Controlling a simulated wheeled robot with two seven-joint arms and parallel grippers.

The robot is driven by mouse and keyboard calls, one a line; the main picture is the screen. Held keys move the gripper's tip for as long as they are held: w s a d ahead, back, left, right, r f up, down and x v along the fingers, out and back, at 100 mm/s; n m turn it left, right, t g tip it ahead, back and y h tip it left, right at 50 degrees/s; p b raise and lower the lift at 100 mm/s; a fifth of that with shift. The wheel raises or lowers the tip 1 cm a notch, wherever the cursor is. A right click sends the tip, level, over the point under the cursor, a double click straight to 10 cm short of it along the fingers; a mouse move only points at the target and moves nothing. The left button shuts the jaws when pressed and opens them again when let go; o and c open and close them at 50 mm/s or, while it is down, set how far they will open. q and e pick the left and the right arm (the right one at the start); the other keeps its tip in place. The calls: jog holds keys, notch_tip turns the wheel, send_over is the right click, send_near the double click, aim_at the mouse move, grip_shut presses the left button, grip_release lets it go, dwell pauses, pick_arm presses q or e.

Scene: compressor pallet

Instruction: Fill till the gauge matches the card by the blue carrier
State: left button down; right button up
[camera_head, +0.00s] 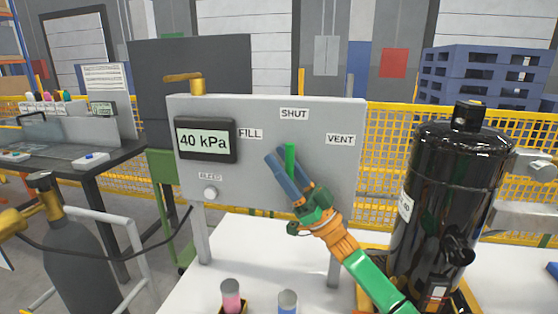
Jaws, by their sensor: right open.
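A grey panel (255,190) carries a gauge display (204,140) that reads 40 kPa. Labels FILL (251,134), SHUT (294,113) and VENT (340,139) are spread over the panel. A green lever (290,158) stands nearly upright, pointing towards SHUT. My right gripper (284,163) is open, its blue fingers at the lever; I cannot tell whether they touch it. A pink-banded canister (231,296) and a blue-topped one (287,302) stand at the bottom edge, cut off. I cannot make out a card by a blue carrier. My left gripper is not in view.
A black tank (450,200) stands right of the panel. A grey gas cylinder (75,265) with a hose is at the lower left. A dark bench (70,155) is behind it. Some white table top (235,255) is bare below the panel. A yellow mesh fence (395,145) runs behind.

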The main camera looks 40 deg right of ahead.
jog(key=b+v, duration=0.1)
jog(key=v, duration=0.4)
jog(key=shift+d+f+b, duration=0.1)
jog(key=shift+f+b, duration=0.25)
jog(key=shift+b, duration=0.05)
jog(key=shift+s+d+f, duration=0.1)
jog(key=shift+s+f, duration=0.05)
jog(key=shift+s, duration=0.1)
